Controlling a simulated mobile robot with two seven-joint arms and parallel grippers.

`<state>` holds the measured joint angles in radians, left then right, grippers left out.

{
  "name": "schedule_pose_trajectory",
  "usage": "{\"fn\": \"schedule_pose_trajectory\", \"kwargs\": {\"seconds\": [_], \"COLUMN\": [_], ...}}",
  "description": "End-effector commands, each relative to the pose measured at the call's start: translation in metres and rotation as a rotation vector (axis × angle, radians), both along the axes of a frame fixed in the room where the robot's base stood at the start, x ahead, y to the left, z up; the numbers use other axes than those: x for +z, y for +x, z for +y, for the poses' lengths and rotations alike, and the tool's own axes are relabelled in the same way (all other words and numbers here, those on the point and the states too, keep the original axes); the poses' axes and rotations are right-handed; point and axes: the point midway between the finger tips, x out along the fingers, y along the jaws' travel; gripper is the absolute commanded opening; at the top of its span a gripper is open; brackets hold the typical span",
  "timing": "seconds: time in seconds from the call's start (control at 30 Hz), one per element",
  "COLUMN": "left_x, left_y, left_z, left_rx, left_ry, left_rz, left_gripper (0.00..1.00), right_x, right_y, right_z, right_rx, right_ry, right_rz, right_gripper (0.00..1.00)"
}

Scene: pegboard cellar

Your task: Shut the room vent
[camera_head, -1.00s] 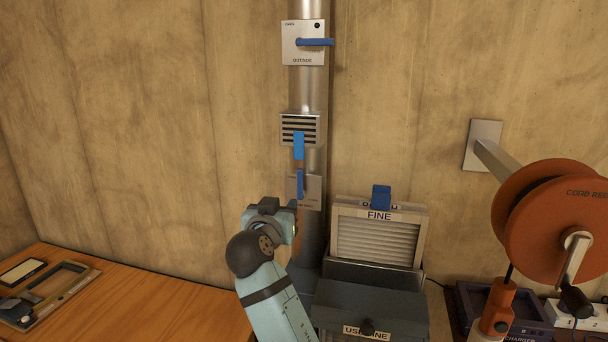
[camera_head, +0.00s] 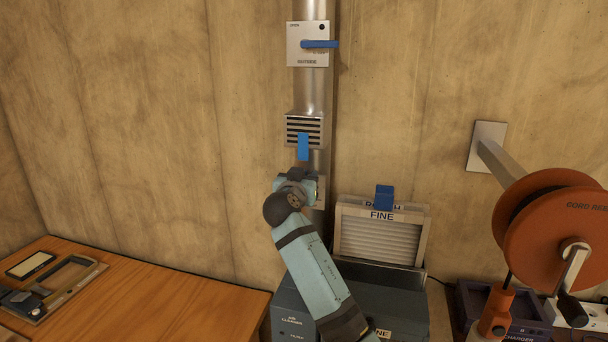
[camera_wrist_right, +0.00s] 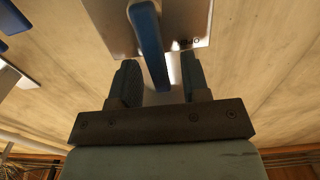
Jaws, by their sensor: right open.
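A louvered grille (camera_head: 304,124) with a blue tab (camera_head: 303,147) hanging down its front sits on the metal duct. Below it is a pale plate (camera_head: 320,190) with a blue lever, mostly hidden in the head view behind my right gripper (camera_head: 297,178). In the right wrist view the plate (camera_wrist_right: 196,22) carries upside-down lettering like "OPEN". Its blue lever (camera_wrist_right: 148,38) reaches down between the spread fingers of my right gripper (camera_wrist_right: 160,66), with gaps to both. I cannot tell which fitting is the room vent. My left gripper is out of view.
A filter marked "FINE" (camera_head: 381,238) stands right of my arm. An orange cord reel (camera_head: 550,230) juts out at right. A wooden bench (camera_head: 170,300) is at lower left.

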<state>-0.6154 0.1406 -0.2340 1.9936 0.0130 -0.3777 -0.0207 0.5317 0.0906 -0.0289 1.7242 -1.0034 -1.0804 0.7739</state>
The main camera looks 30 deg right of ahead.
Motion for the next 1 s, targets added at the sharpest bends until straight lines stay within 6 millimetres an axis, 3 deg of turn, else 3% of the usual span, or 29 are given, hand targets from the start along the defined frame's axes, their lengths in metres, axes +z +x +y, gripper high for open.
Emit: {"fn": "schedule_pose_trajectory", "kwargs": {"seconds": [0.37, 0.53, 0.8, 1.0], "left_x": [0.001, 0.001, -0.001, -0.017], "left_y": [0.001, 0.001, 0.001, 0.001], "left_z": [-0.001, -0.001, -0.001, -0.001], "left_rx": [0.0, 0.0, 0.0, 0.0], "left_ry": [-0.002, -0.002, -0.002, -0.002], "left_rz": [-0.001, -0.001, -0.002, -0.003], "left_gripper": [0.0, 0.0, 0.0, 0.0], "right_x": [0.0, 0.0, -0.001, -0.005], "right_y": [0.003, 0.003, 0.004, 0.013], "right_z": [-0.004, -0.004, -0.005, -0.011], "right_rx": [0.0, 0.0, 0.0, 0.001], "right_ry": [0.001, 0.001, 0.005, 0.035], "right_rz": [-0.001, -0.001, -0.004, -0.04], "right_gripper": [0.4, 0.01, 0.0, 0.0]}}
